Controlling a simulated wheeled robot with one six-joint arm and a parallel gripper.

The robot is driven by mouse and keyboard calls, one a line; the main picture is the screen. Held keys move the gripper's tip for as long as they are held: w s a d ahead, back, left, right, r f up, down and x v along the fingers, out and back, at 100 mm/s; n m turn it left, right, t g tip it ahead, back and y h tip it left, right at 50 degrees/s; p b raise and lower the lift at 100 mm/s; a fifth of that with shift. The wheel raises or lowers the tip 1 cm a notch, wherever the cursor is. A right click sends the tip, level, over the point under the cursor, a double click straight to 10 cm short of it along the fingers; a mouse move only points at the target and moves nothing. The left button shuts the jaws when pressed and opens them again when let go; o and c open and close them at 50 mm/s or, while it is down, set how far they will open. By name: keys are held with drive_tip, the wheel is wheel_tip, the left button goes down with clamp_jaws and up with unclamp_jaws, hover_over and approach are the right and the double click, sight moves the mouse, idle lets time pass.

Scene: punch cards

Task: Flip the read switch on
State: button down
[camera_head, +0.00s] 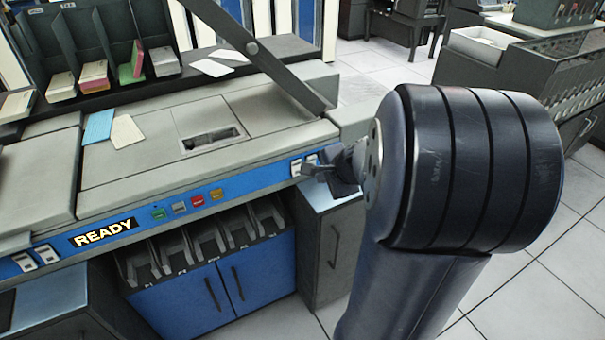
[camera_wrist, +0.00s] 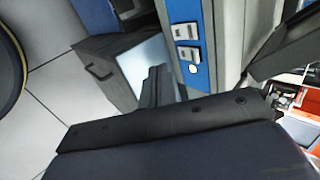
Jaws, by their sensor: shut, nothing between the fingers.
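Two pale rocker switches sit at the right end of the machine's blue panel (camera_head: 250,181). In the wrist view they are the upper switch (camera_wrist: 184,31) and the lower switch (camera_wrist: 190,54), with a small round white button (camera_wrist: 193,69) beside them. Another pair of switches (camera_head: 36,258) is at the panel's left end. I cannot read which one is the read switch, or their positions. My gripper (camera_head: 322,172) is shut and empty, close in front of the right pair and partly covering it. In the wrist view its fingers (camera_wrist: 157,78) are beside the panel, apart from the switches.
A lit READY sign (camera_head: 101,232) and several coloured buttons (camera_head: 197,200) are on the panel. A grey slanted bar (camera_head: 262,58) rises above the machine's right end. A dark cabinet (camera_head: 333,240) stands below my gripper. Tiled floor is clear at the right.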

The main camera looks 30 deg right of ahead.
drive_tip(key=b, duration=0.2)
approach(298, 175)
wheel_tip(298, 175, down, 4)
drive_tip(key=w, duration=0.1)
drive_tip(key=w+p, duration=0.1)
drive_tip(key=shift+w+a+f, duration=0.1)
drive_tip(key=shift+w+f, duration=0.2)
drive_tip(key=shift+w, duration=0.1)
drive_tip(key=shift+w+f, duration=0.15)
drive_tip(key=shift+w, duration=0.45)
drive_tip(key=shift+f, duration=0.15)
drive_tip(key=shift+w+f+b, duration=0.15)
drive_tip(key=shift+f+b, duration=0.1)
drive_tip(key=shift+b, duration=0.95)
drive_tip(key=shift+r, duration=0.4)
